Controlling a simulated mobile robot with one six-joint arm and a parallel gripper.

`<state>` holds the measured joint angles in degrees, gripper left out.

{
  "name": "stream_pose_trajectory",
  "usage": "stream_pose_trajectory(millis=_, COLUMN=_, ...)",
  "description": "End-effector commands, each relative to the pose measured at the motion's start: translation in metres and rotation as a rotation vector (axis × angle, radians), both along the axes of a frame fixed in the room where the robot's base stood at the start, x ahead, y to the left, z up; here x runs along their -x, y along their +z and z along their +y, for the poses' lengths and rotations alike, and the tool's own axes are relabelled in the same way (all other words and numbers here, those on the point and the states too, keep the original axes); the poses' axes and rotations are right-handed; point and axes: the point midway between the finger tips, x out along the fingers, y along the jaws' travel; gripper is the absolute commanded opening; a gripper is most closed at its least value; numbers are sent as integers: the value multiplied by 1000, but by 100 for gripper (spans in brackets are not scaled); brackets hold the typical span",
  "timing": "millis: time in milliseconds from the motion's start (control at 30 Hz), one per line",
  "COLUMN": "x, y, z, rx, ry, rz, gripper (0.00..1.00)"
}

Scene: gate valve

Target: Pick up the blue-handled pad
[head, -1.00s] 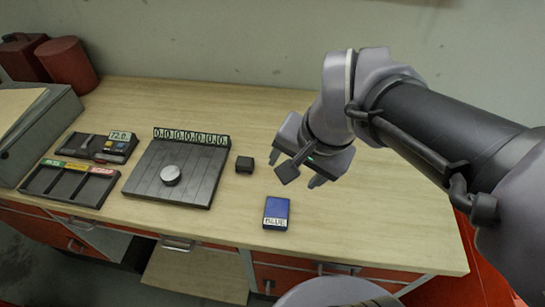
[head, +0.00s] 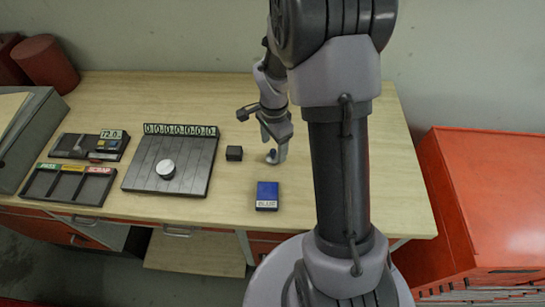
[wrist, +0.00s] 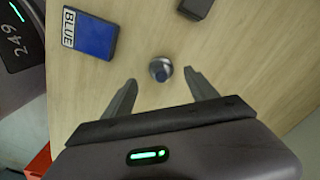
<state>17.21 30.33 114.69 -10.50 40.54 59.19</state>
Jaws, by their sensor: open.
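In the wrist view the blue-handled pad (wrist: 160,69) shows between and just beyond my fingertips. In the head view the pad (head: 271,156) is partly hidden by my gripper (head: 276,150), which points down at it. In the wrist view my gripper (wrist: 161,79) is open, with one finger on either side of the pad's line. Nothing is held. Whether a finger touches the pad cannot be told.
A blue box labelled BLUE (head: 267,195) lies near the pad, towards the front edge. A small dark block (head: 234,153) stands left of the pad. A dark grooved plate (head: 190,180) with a round disc (head: 166,169) lies further left. The bench right of my arm is clear.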

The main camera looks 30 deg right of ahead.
Motion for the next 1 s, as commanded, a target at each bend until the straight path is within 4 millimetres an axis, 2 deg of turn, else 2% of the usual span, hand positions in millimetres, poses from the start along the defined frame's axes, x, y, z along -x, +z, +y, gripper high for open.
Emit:
stream_pose_trajectory(millis=33, x=0, y=-14, z=0, rx=-2, ry=-1, rz=4, gripper=67)
stream_pose_trajectory(millis=100, x=-1, y=-29, z=0, rx=-2, ry=-1, rz=4, gripper=67)
stream_pose_trajectory(millis=200, x=-1, y=-42, z=0, rx=-1, ry=0, rz=3, gripper=67)
stream_pose_trajectory(millis=467, x=-2, y=-44, z=-1, rx=-1, ry=0, rz=1, gripper=65)
stream_pose_trajectory(millis=800, x=-2, y=-44, z=-1, rx=-1, ry=0, rz=1, gripper=0)
stream_pose_trajectory(millis=1000, x=-2, y=-43, z=-1, rx=-1, ry=0, rz=1, gripper=0)
